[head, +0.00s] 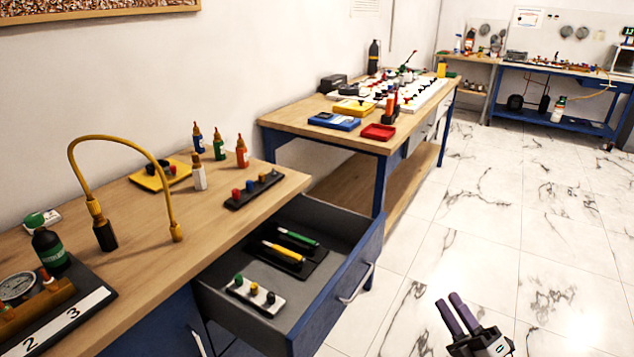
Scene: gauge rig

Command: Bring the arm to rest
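My gripper (458,314) is at the bottom right of the head view, over the white marbled floor. Its two dark fingers point up and left in the picture. They lie close side by side with a narrow gap, and I cannot tell whether they are open or shut. Nothing shows between or at the fingertips. The gripper is to the right of the open drawer (335,317) and apart from it. The rest of my arm is mostly out of view.
The open drawer juts from the left workbench (137,300), holding a yellow tool (283,251), a green tool (298,238) and a white block (240,292). A yellow hose (130,143) arches above the bench. A second bench (290,118) stands behind. The floor (500,230) at right is clear.

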